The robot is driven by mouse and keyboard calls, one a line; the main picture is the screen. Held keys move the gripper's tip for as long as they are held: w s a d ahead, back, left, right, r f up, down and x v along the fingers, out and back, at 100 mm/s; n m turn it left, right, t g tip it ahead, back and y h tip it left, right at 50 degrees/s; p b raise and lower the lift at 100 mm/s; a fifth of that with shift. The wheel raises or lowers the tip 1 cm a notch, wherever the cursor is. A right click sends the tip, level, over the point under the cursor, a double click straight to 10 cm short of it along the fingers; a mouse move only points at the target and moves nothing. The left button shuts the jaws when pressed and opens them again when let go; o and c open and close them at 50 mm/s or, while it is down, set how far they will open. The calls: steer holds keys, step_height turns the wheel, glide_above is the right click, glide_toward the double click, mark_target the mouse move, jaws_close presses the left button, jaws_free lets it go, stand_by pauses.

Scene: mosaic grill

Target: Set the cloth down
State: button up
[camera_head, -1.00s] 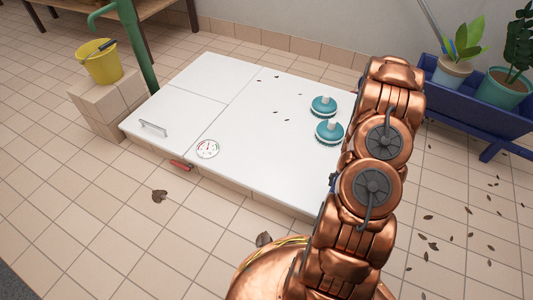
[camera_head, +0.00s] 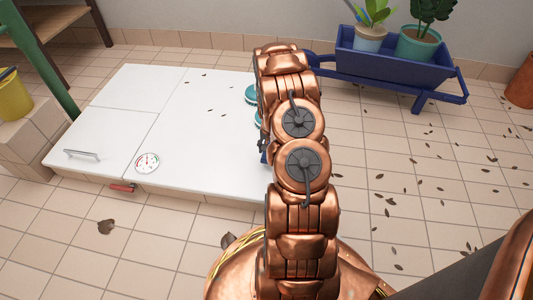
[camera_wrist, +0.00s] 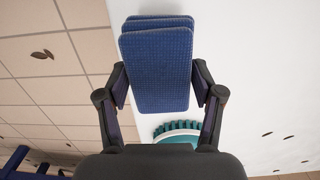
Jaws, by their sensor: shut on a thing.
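The blue cloth (camera_wrist: 157,75) looks like a folded, textured pad in the wrist view. My gripper (camera_wrist: 158,85) is shut on it, with a finger at each side edge. Behind the cloth are the white worktop at right and floor tiles at left. In the head view my own arm hides the gripper and nearly all of the cloth; a small blue bit shows at the arm's left edge.
The white grill top (camera_head: 205,150) carries a round gauge (camera_head: 147,163), a handle (camera_head: 81,155), scattered leaves and teal round brushes (camera_head: 251,94), partly behind my arm. A blue cart (camera_head: 390,65) with potted plants stands at the back right. Leaf-strewn floor lies at right.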

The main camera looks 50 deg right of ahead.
steer(key=shift+w+d+f+b, duration=0.1)
steer(key=shift+w+b, duration=0.1)
steer(key=shift+w, duration=0.45)
steer(key=shift+w+d+f+b, duration=0.1)
steer(key=shift+w+b, duration=0.05)
steer(key=shift+w, duration=0.45)
step_height(320, 180, down, 4)
steer(key=shift+r+b, duration=0.25)
steer(key=shift+b, duration=0.8)
steer(key=o, duration=1.2)
steer(key=shift+r, duration=0.1)
steer(key=shift+r, duration=0.1)
